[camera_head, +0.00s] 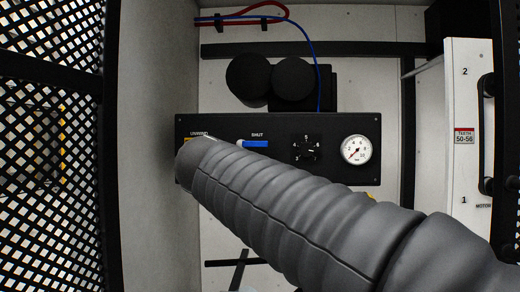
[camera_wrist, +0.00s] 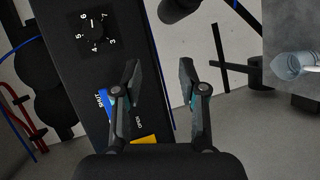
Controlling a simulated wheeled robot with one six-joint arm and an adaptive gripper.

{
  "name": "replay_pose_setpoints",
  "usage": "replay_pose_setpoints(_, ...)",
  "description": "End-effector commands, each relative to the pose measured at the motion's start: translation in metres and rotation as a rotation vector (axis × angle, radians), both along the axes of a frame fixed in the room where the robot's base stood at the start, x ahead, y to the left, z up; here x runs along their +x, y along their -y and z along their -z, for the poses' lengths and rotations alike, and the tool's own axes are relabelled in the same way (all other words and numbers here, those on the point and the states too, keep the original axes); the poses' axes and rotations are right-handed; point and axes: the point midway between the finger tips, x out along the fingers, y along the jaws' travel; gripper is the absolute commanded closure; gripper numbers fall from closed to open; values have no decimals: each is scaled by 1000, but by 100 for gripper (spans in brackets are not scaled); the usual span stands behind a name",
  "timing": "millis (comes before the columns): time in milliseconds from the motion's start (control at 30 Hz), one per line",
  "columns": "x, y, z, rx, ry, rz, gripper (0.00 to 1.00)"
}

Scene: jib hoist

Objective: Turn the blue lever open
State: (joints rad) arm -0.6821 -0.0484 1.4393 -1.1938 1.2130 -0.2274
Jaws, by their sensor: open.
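The blue lever (camera_head: 255,144) is on the black control panel (camera_head: 225,125), under the word SHUT, and lies horizontal in the head view. In the wrist view the blue lever (camera_wrist: 103,96) shows only in part, beside and partly behind the left finger. My gripper (camera_wrist: 159,68) is open, its two fingers spread with nothing between them. The left finger overlaps the panel in the picture; the right one shows past the panel's edge. Whether a finger touches the lever I cannot tell. In the head view my arm's grey sleeve hides the gripper and the panel's lower middle.
The panel also bears a numbered dial (camera_head: 308,149), a round gauge (camera_head: 356,150) and a yellow part near the word UNWIND, mostly covered by my arm. Black round housings (camera_head: 270,79) and red and blue hoses are above. A black mesh (camera_head: 50,150) stands at left.

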Motion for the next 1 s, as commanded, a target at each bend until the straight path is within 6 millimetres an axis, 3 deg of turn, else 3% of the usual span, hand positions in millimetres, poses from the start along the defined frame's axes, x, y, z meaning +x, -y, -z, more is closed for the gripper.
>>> replay_pose_setpoints(33,6,-27,-20,-49,46,-22,58)
replay_pose_setpoints(100,8,-52,-44,-105,106,-32,58)
replay_pose_setpoints(300,4,-90,-81,-185,206,-39,58)
replay_pose_setpoints(567,24,-83,-87,-197,219,-33,58)
replay_pose_setpoints(1000,97,-50,-87,-196,217,-34,58)
